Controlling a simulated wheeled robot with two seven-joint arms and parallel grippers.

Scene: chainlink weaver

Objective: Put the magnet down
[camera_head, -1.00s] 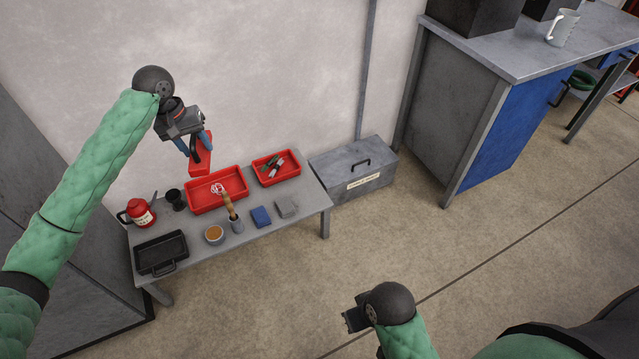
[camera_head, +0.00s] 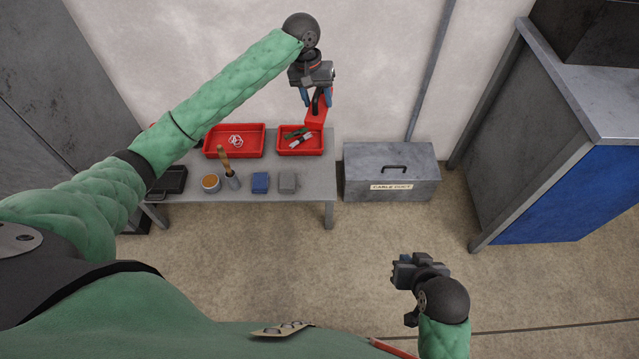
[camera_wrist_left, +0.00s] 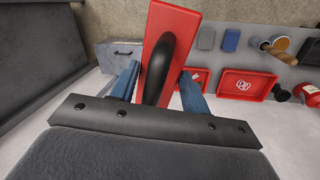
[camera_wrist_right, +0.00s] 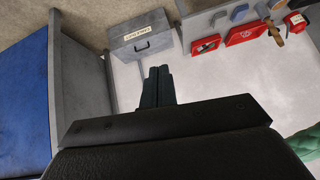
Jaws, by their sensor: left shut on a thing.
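The magnet is a red block with a black handle (camera_head: 317,112). My left gripper (camera_head: 316,100) is shut on its black handle and holds it in the air, above and behind the right end of the low grey table (camera_head: 325,180). In the left wrist view the red block (camera_wrist_left: 181,20) and its dark handle sit between the two blue fingers (camera_wrist_left: 158,85). My right gripper (camera_head: 398,273) is empty, out over the floor to the right. In the right wrist view its dark fingers (camera_wrist_right: 157,88) lie together.
The table carries a red tray with white rings (camera_head: 210,150), a smaller red tray with tools (camera_head: 300,152), a cup (camera_head: 211,182), a brush (camera_head: 228,170), a blue block (camera_head: 260,182) and a grey block (camera_head: 288,180). A grey labelled chest (camera_head: 385,172) stands to the right, its lid clear beside the handle.

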